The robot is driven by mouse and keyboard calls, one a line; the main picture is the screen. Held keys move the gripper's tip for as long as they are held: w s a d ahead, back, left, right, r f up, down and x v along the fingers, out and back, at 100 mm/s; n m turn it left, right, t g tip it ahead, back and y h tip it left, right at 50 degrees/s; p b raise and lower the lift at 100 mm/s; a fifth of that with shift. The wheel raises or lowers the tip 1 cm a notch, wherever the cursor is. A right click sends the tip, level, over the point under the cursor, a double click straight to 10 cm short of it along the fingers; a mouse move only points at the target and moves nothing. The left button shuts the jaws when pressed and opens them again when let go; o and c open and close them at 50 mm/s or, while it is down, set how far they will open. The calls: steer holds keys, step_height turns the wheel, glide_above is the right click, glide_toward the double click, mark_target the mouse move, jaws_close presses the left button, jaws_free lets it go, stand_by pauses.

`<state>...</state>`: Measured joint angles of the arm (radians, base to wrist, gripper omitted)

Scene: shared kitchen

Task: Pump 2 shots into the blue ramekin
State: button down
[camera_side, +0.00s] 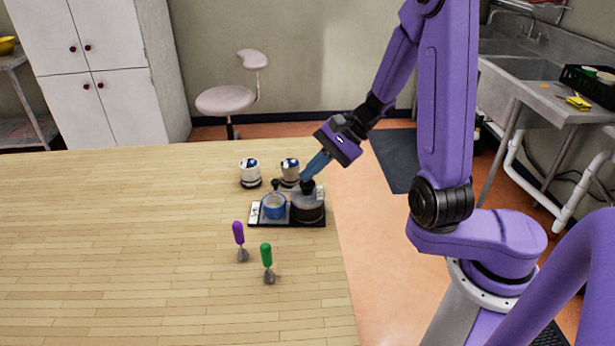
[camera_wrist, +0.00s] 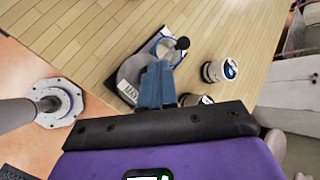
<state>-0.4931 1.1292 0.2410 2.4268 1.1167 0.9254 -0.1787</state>
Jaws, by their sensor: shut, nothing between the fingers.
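The blue ramekin (camera_side: 274,211) stands upright on a small black tray (camera_side: 257,222), to the left of a dark pump jar (camera_side: 308,212). A black pump knob (camera_side: 307,186) tops the jar, and a dark spout end (camera_side: 276,185) shows above the ramekin. My gripper (camera_side: 306,178) is shut and empty, its blue fingers slanting down to the pump top; I cannot tell whether they touch it. In the wrist view the shut fingertips (camera_wrist: 156,68) cover part of the jar (camera_wrist: 131,68), and the ramekin's blue rim (camera_wrist: 158,43) is partly visible.
Two white-and-dark jars (camera_side: 250,174) (camera_side: 290,171) stand behind the tray.

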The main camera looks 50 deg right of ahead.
mark_target(312, 181)
steer(key=shift+f, duration=0.35)
stand_by(0.4)
steer(key=shift+r, duration=1.65)
step_height(312, 181, up, 6)
stand_by(2.5)
